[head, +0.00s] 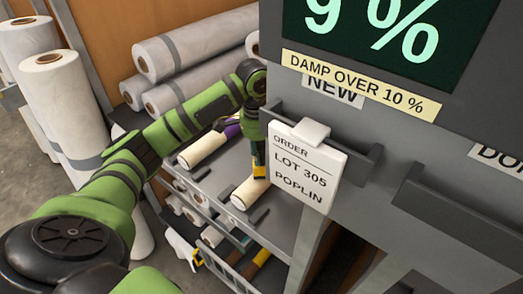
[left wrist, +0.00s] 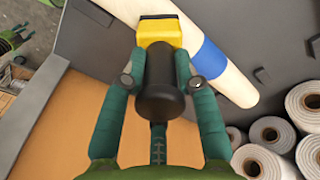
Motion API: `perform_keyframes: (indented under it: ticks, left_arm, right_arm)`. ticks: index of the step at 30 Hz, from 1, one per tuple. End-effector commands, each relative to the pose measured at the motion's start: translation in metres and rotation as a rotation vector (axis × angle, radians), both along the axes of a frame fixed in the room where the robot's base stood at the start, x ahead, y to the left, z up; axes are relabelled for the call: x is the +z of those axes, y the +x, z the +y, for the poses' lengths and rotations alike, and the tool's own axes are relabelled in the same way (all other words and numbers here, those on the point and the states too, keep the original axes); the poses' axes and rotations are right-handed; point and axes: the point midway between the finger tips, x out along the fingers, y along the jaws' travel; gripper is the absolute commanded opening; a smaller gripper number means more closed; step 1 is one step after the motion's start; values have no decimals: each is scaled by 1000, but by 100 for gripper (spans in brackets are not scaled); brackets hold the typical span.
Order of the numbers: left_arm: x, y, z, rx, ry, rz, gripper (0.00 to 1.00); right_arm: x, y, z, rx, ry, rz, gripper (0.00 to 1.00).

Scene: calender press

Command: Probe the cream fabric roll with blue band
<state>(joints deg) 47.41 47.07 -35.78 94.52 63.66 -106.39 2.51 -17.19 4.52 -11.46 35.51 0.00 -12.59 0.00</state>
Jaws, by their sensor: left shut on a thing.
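The cream fabric roll (head: 246,194) lies on the grey shelf; its blue band (left wrist: 208,61) shows in the left wrist view, where the roll (left wrist: 188,17) runs diagonally at the upper right. My left gripper (head: 256,148) points down over the roll, shut on the black handle of a probe (left wrist: 160,98). The probe's yellow head (left wrist: 160,29) is at the roll, overlapping its edge; I cannot tell for certain whether they touch. In the head view the gripper and probe hide part of the roll. My right gripper is not in view.
A display (head: 375,30) reads 9 %, above a "DAMP OVER 10 %" label (head: 360,83). An order card (head: 302,170) reads LOT 305 POPLIN. A purple-banded roll (head: 204,150) lies farther back on the shelf. Large grey-white rolls (head: 185,50) are stacked behind.

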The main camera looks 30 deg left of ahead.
Motion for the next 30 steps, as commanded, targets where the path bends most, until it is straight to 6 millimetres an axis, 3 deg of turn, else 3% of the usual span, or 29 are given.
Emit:
perform_keyframes:
  ticks: [30]
  left_arm:
    - [0, -1, -1, -1, 0, 4, 0]
  right_arm:
    - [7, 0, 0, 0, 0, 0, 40]
